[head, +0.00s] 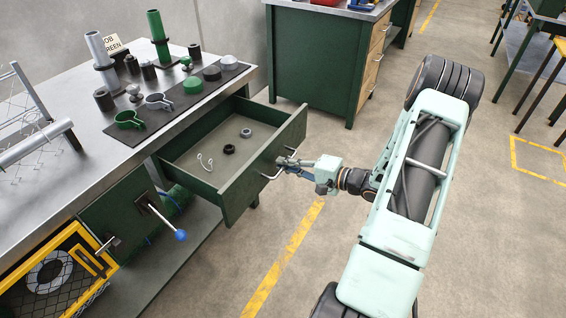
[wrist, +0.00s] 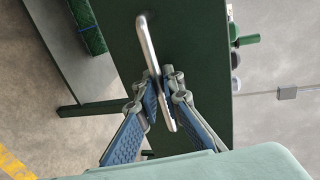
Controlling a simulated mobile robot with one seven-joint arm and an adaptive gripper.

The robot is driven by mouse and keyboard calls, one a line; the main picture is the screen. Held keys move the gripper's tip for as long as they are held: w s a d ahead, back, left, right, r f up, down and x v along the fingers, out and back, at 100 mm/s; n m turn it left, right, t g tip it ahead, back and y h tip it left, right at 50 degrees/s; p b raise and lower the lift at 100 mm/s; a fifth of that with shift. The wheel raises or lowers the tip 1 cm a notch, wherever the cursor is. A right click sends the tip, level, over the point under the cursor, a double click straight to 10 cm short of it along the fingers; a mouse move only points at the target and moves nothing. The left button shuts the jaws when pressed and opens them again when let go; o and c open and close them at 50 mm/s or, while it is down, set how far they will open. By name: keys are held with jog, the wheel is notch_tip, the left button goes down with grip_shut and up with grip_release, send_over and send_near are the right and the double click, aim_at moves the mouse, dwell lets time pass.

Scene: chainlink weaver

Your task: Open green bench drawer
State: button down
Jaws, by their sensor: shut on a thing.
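The green bench drawer (head: 242,201) is pulled well out from under the metal bench top. Inside it lie a dark ring (head: 229,149), a grey nut-like ring (head: 246,133) and a bent wire hook (head: 206,162). My gripper (head: 285,166) is at the drawer's front, at its metal bar handle (head: 267,176). In the wrist view, the blue-padded fingers of my gripper (wrist: 163,98) are closed around the handle (wrist: 151,48), one on each side, against the green drawer front (wrist: 192,50). Part of the handle is hidden by the fingers.
A blue-knobbed lever (head: 180,236) sticks out below, left of the drawer. Another green cabinet (head: 315,60) stands behind. The floor right of the drawer is clear.

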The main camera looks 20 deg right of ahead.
jog(key=c, duration=2)
grip_release()
jog(key=shift+c, duration=0.2)
jog(key=v, duration=1.2)
